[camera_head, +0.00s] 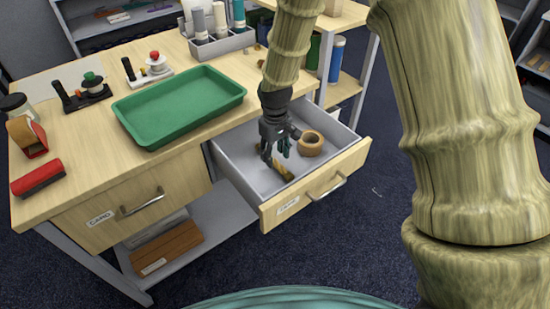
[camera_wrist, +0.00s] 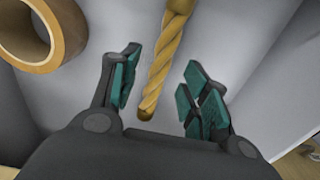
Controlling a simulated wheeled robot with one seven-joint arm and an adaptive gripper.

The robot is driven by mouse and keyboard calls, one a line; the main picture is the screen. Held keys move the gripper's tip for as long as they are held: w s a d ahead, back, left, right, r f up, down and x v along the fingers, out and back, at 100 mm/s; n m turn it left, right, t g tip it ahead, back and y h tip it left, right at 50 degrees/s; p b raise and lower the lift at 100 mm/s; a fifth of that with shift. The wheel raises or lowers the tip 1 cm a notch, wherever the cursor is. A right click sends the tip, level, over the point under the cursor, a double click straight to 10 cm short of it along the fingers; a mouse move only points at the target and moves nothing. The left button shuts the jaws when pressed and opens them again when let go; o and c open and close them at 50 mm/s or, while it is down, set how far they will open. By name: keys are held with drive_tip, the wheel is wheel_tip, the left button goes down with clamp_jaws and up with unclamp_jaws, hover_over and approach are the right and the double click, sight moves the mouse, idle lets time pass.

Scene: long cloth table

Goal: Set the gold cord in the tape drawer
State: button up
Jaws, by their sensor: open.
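The gold cord (camera_wrist: 162,72), a twisted golden length, lies on the floor of the open drawer (camera_head: 237,172). In the wrist view it runs between the spread fingers of my gripper (camera_wrist: 163,88), which is open and appears not to touch it. In the head view my gripper (camera_head: 275,154) is down inside the drawer, and part of the cord (camera_head: 283,172) shows below it. A roll of brown tape (camera_head: 311,143) lies in the same drawer, to the right of my gripper; it also shows at the upper left of the wrist view (camera_wrist: 62,40).
A green tray (camera_head: 180,105) stands on the tabletop behind and left of the drawer. A closed drawer labelled CAMO (camera_head: 130,208) is at the left. A red brush-like block (camera_head: 37,178) lies near the table's left edge. A grey caddy (camera_head: 222,43) holds several bottles at the back.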

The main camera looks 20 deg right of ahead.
sight(275, 160)
wheel_tip(275, 160, up, 10)
drive_tip(key=shift+f, duration=0.25)
idle(0.4)
